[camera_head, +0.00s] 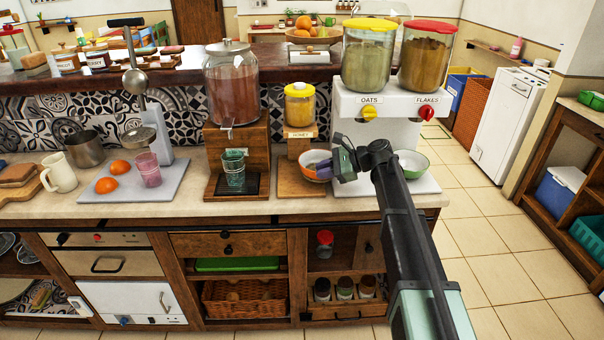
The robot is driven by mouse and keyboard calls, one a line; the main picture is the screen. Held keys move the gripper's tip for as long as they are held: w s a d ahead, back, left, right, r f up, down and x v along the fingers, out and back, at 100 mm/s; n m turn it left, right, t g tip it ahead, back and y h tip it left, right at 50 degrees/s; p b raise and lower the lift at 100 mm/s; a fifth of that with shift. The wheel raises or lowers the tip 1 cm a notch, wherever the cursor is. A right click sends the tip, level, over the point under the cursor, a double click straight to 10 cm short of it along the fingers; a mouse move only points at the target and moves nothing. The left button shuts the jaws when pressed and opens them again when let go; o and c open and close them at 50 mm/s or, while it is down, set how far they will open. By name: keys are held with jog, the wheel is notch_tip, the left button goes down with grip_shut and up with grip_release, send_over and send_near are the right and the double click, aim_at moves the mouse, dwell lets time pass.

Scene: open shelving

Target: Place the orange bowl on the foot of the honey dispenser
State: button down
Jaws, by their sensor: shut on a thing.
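The orange bowl (312,158), with a pale inside, is at the right part of the honey dispenser's wooden foot (290,187). I cannot tell whether it rests on the foot or is held just above it. The honey dispenser (300,106) has a yellow jar on a wooden block with a HONEY label. My gripper (325,170) reaches in from the right and is shut on the bowl's right side. The gripper and arm hide part of the bowl and the foot's right edge.
A glass (234,168) stands under the large drink dispenser (231,85) to the left. The white OATS and FLAKES dispenser (348,108) stands to the right, with a green bowl (412,162) at its base behind my arm. A tray (130,180) holds oranges and a pink glass.

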aim_at(310, 171)
jog(key=a, duration=0.3)
jog(key=shift+w+a, duration=0.1)
jog(key=shift+w, duration=0.1)
jog(key=b+x, duration=0.2)
jog(key=x, duration=0.1)
jog(key=shift+a+f, duration=0.15)
jog(key=shift+f, duration=0.25)
jog(key=shift+r, duration=0.25)
jog(key=shift+f, duration=0.25)
jog(key=c, duration=1.1)
grip_release()
jog(key=shift+r, duration=0.1)
